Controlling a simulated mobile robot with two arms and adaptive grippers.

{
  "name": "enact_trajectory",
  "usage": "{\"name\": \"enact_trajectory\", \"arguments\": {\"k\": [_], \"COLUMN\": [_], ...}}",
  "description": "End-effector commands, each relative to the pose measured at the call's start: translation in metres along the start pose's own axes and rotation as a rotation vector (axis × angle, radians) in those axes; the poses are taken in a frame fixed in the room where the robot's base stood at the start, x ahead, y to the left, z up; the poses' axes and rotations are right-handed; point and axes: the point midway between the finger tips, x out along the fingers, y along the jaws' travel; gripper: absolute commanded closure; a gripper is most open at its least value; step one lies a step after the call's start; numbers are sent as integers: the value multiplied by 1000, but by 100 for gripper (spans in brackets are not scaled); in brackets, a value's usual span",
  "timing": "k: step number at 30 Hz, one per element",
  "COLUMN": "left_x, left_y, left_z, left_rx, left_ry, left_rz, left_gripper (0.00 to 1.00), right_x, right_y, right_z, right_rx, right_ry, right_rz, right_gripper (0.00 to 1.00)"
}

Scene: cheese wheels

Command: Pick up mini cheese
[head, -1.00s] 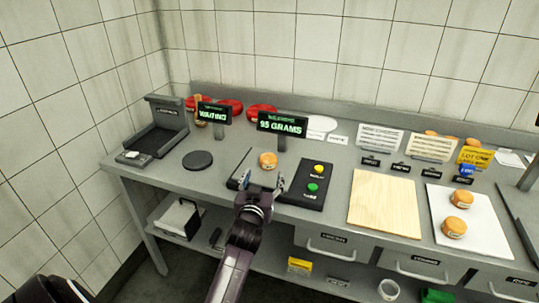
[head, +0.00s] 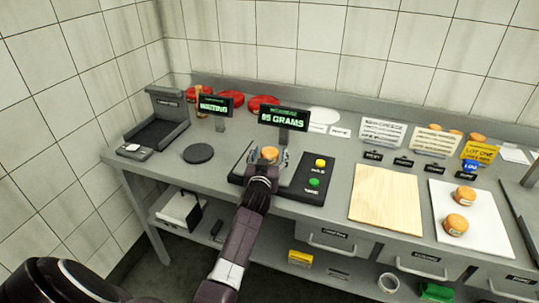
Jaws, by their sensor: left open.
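A small orange mini cheese (head: 269,153) sits on the dark scale plate (head: 241,165) on the counter, under a display (head: 284,118) that reads about 95 grams. My left gripper (head: 269,158) is open, with its fingers around the near part of this cheese, one on each side. Whether the fingers touch it I cannot tell. Two more mini cheeses (head: 465,195) (head: 456,224) lie on a white board (head: 482,232) at the right. My right gripper is not in view.
A wooden board (head: 386,200) lies bare right of the green and yellow buttons (head: 316,173). A black disc (head: 198,153) and a second display reading WAITING (head: 215,105) stand left. Red wheels (head: 263,103) and several cheeses (head: 452,133) are at the back.

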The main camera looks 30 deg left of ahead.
Motion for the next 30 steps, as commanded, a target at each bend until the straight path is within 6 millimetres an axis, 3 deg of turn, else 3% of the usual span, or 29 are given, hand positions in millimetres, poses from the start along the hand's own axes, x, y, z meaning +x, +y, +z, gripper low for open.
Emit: {"name": "enact_trajectory", "arguments": {"k": [8,21,30], "left_x": [2,2,2], "left_y": [0,0,0], "left_z": [0,0,-4], "left_rx": [0,1,1], "left_ry": [0,1,2], "left_rz": [0,0,0], "left_gripper": [37,84,84], "right_x": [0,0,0], "right_y": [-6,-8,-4], "right_z": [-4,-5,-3], "right_rx": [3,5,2], "right_ry": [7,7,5], "right_rz": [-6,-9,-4], "right_gripper": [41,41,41]}}
